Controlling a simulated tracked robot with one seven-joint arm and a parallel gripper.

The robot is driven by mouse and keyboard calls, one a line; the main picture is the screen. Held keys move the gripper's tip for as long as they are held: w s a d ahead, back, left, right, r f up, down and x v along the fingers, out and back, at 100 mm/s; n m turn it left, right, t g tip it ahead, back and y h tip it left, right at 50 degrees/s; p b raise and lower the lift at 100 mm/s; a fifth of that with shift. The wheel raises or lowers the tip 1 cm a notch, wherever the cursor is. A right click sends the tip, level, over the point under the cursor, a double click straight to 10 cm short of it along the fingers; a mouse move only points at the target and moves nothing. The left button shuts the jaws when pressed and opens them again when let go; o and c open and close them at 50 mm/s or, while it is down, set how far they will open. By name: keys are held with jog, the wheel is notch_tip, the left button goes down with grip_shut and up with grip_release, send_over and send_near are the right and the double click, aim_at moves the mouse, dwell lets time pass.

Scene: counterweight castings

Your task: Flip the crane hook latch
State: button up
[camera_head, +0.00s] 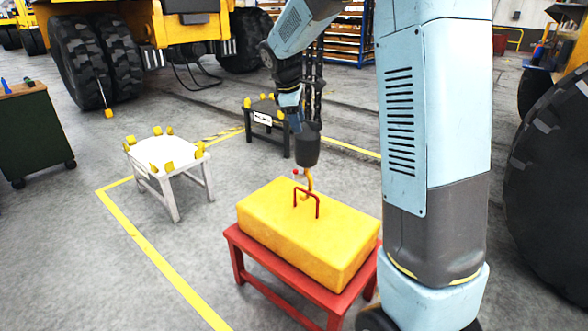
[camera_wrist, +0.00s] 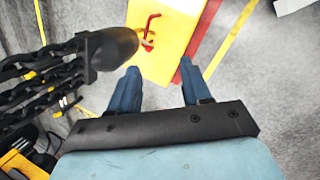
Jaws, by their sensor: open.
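A yellow crane hook (camera_head: 309,182) hangs from a dark hook block (camera_head: 307,150) over the yellow casting (camera_head: 270,215). Its lower end is at the casting's red lifting loop (camera_head: 318,204); I cannot tell whether it passes through. A small red piece, possibly the latch (camera_head: 297,172), shows beside the hook's top. The latch's position is unclear. My gripper (camera_head: 295,126) is beside the hook block, above the casting. In the wrist view my gripper (camera_wrist: 157,88) is open and empty, with the block (camera_wrist: 112,48) to its left and the loop (camera_wrist: 150,24) beyond.
The casting rests on a red stand (camera_head: 240,262). Chains (camera_head: 314,90) rise from the block close to my arm. A white stand (camera_head: 178,172) and a black stand (camera_head: 264,137) are behind. Yellow floor lines (camera_head: 150,250) run around the area; open floor lies left.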

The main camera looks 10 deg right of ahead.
jog(key=w+a+f+n+h, duration=0.1)
jog(key=w+f+n, duration=0.2)
jog(key=w+f, duration=0.3)
jog(key=w+a+f+n, duration=0.2)
jog(key=w+f, duration=0.4)
jog(key=f, duration=0.1)
jog(key=shift+g, duration=0.4)
jog(key=x, duration=1.3)
jog(key=shift+s+d, duration=0.1)
jog(key=shift+d, duration=0.25)
grip_shut()
